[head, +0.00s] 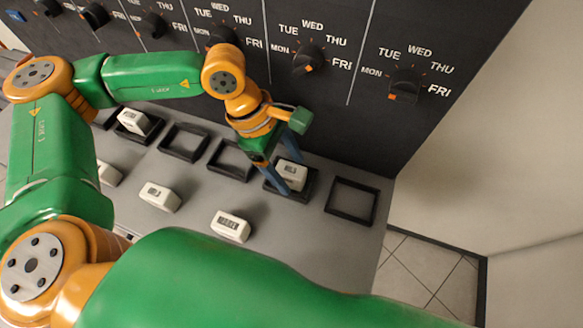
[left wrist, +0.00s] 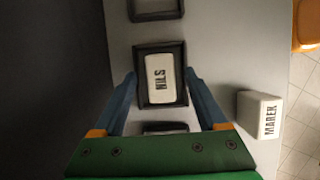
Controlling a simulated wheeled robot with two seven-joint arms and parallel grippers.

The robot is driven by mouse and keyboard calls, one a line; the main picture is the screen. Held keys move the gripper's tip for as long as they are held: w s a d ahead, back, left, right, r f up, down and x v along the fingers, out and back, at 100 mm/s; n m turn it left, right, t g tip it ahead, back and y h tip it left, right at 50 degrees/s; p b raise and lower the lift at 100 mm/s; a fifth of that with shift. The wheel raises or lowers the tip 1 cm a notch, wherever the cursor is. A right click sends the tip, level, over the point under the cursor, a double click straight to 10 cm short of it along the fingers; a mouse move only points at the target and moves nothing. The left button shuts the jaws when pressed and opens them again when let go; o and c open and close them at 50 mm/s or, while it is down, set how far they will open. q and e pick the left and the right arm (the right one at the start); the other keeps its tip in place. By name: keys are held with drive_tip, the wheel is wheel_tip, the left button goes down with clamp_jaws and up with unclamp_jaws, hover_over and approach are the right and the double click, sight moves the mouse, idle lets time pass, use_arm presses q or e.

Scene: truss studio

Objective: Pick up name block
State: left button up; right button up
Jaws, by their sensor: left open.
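A white name block marked NILS (head: 291,174) sits inside a black square frame on the grey table; in the left wrist view the NILS block (left wrist: 161,78) lies in the middle of its frame (left wrist: 141,93). My left gripper (head: 288,170) is open just over this block, its blue fingers on either side of it. In the left wrist view the gripper (left wrist: 161,76) shows a gap between each finger and the block. A white block marked MAREK (head: 230,226) lies on the bare table; it also shows in the left wrist view (left wrist: 259,115). My right gripper is out of view.
Another block (head: 133,121) sits in a frame at the left, and loose blocks (head: 160,197) lie along the table. Empty frames (head: 376,208) flank the NILS frame. A dark panel (head: 430,130) with weekday knobs rises behind. The table ends at the right.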

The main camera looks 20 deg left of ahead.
use_arm(q)
drive_tip(key=shift+s, duration=0.15)
drive_tip(key=c, duration=1.1)
clamp_jaws()
